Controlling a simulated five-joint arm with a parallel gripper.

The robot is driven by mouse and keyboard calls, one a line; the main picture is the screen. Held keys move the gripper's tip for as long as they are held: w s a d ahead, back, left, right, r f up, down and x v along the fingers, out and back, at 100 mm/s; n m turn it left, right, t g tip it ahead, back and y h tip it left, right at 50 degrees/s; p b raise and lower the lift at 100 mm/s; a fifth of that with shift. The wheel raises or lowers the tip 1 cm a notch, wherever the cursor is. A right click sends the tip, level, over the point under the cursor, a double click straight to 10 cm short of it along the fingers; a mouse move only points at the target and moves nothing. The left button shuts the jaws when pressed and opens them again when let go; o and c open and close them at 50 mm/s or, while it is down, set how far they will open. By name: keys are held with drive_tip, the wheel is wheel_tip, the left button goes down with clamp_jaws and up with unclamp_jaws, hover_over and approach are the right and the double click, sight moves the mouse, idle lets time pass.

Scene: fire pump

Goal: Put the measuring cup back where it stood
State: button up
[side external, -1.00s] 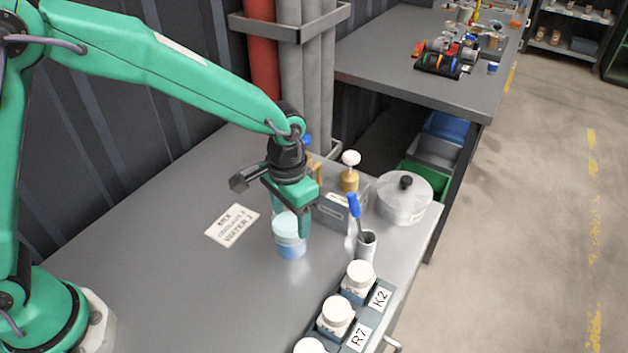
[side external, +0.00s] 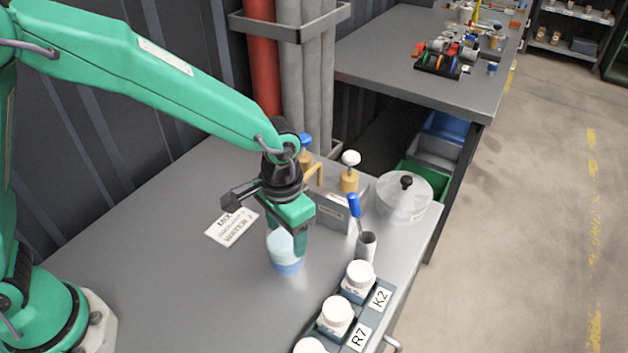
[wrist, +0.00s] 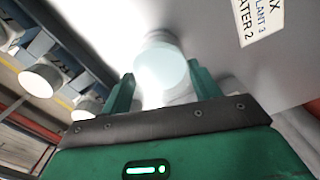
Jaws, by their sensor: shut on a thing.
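The measuring cup (side external: 283,254) is a clear cup with pale blue liquid in its lower part. It is upright at the middle of the bench, and I cannot tell whether its base touches the surface. My gripper (side external: 290,240) points down and is shut on the cup, with a green finger (side external: 303,240) along its right side. In the wrist view, the cup (wrist: 160,68) shows washed out between the two green fingers, and its outline is faint.
A printed card (side external: 232,228) lies behind and left of the cup. To the right stand a holder with a blue-handled tool (side external: 366,245), a clear lidded bowl (side external: 404,198) and a rack of white-capped bottles (side external: 337,312). A grey box (side external: 335,208) stands behind. The front-left bench is clear.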

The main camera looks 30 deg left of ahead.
drive_tip(key=s+d, duration=0.5)
drive_tip(key=s, duration=0.6)
drive_tip(key=shift+s, duration=0.3)
idle(0.3)
drive_tip(key=o, duration=1.3)
drive_tip(key=shift+r, duration=0.1)
wheel_tip(320, 180, up, 8)
drive_tip(key=shift+f, duration=0.15)
